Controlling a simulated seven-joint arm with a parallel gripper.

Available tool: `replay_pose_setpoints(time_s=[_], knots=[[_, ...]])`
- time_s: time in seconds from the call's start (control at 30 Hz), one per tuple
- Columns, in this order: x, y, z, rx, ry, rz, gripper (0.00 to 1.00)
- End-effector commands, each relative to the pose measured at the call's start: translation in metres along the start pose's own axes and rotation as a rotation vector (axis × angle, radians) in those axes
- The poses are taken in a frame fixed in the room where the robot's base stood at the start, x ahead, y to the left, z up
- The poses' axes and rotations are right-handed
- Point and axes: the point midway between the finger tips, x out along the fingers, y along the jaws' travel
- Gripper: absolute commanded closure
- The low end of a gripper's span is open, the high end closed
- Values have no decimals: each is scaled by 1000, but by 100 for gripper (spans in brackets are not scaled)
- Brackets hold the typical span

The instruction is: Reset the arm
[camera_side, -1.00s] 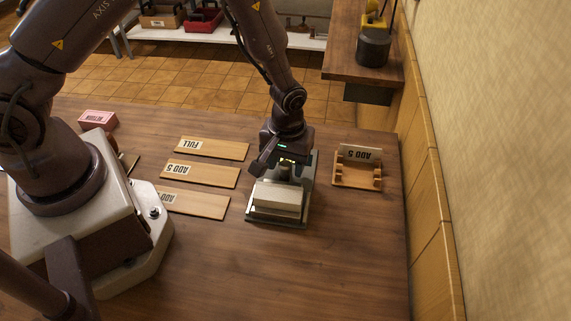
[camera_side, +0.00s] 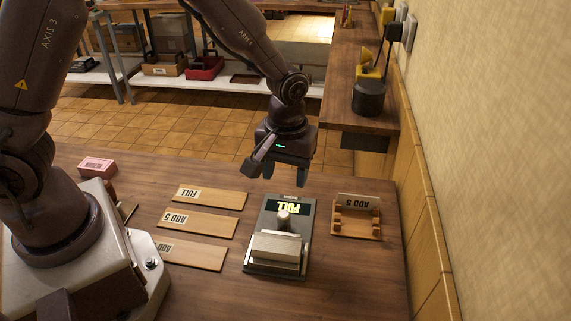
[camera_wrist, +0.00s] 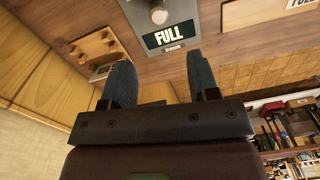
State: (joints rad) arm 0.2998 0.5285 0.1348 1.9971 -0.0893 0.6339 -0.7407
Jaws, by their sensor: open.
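My gripper (camera_side: 285,177) is raised above the far end of the press and is open, with nothing between its fingers. In the wrist view its two dark fingers (camera_wrist: 163,82) stand apart. The press (camera_side: 261,232) is a grey device on the table with a pale block at its near end and a round knob (camera_side: 283,219) in its middle. Its dark display (camera_side: 268,206) reads FULL in lit letters, and this display also shows in the wrist view (camera_wrist: 150,41).
Several wooden plaques lie left of the press, one marked FULL (camera_side: 225,199) and one ADD 5 (camera_side: 208,224). A wooden holder (camera_side: 343,230) with an ADD 5 card (camera_side: 348,201) stands to the right. A pink box (camera_side: 97,166) sits at left. The table's front is clear.

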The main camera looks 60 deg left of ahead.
Motion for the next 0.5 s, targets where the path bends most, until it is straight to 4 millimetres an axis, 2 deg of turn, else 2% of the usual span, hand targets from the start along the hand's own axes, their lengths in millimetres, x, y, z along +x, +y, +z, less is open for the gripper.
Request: replay_pose_setpoints(time_s=[0.17, 0.5], knots=[[-12, 0, 0, 1, 1, -1, 45], [-13, 0, 0, 7, 0, -1, 45]])
